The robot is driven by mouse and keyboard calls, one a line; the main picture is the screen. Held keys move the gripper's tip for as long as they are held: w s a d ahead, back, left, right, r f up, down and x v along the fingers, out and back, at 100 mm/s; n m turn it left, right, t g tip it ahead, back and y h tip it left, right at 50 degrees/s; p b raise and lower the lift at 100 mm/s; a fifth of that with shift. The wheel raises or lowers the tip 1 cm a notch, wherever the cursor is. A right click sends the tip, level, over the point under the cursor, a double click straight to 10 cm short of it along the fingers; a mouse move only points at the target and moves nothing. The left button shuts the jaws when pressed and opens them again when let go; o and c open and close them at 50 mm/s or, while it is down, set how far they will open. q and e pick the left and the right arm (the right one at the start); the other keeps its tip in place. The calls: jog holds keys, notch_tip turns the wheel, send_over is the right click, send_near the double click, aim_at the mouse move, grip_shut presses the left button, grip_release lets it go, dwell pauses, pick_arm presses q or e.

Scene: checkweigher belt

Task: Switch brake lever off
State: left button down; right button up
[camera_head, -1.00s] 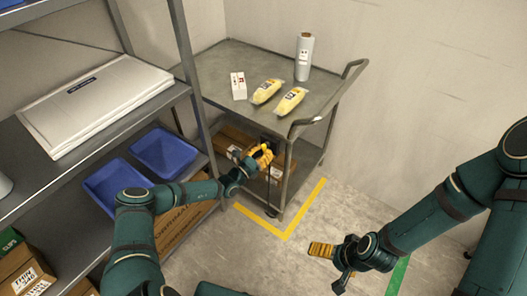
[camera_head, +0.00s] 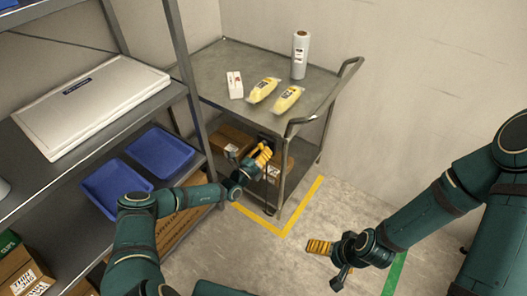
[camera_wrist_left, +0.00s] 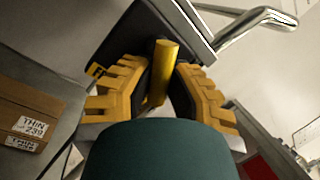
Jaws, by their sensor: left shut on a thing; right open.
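A yellow cylindrical brake lever (camera_wrist_left: 165,58) stands out from a dark housing (camera_wrist_left: 145,35) in the left wrist view. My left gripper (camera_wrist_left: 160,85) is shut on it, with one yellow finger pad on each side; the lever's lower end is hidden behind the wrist. In the head view my left gripper (camera_head: 262,156) is at the near side of the grey cart (camera_head: 225,66), below its top; the lever cannot be clearly told from the yellow fingers there. My right gripper (camera_head: 319,247) is open and empty, low over the floor at the right.
The cart carries a white box (camera_head: 235,85), two yellow packages (camera_head: 262,91) (camera_head: 287,100) and a white roll (camera_head: 300,55). A shelf with blue trays (camera_head: 160,152) stands close left of the cart. Yellow tape (camera_head: 305,208) marks the floor around it.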

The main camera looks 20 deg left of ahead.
pick_arm(q)
jog(key=c, duration=0.9)
grip_release()
jog(key=shift+s, duration=0.1)
jog(key=v, duration=1.2)
